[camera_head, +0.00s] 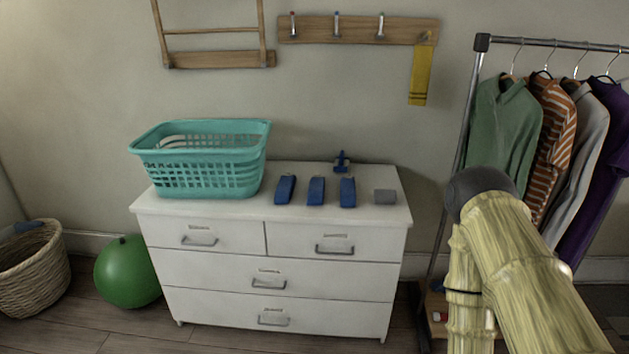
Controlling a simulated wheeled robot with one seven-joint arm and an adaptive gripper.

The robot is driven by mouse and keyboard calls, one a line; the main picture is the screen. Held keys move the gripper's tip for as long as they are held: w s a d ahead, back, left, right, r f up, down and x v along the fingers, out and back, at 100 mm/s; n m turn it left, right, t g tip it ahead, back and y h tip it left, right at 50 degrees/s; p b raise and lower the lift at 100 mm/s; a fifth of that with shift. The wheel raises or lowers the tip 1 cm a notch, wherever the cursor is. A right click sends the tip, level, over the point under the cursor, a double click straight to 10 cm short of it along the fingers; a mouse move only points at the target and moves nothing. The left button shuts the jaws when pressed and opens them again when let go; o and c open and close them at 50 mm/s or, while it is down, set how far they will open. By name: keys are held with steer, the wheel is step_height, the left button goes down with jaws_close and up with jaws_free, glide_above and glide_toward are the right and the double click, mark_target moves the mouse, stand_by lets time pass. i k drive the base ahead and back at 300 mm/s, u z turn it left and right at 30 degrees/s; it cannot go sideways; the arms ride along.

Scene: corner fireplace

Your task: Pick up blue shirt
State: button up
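No thing that is clearly a blue shirt shows. Shirts hang on a metal rack at the right: a green one (503,125), an orange-striped one (556,145), a grey one (588,150) and a purple one (607,165). My yellow arm rises at the lower right and covers part of the rack. My gripper is out of view.
A white dresser (268,272) stands at the wall. A green ball (128,272) is on the floor between wicker basket and dresser. Wall hooks (350,30) hold a yellow strip (421,75).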

mark_target(348, 195)
steer(key=u, duration=0.5)
steer(key=i, duration=1.1)
steer(key=z, duration=0.5)
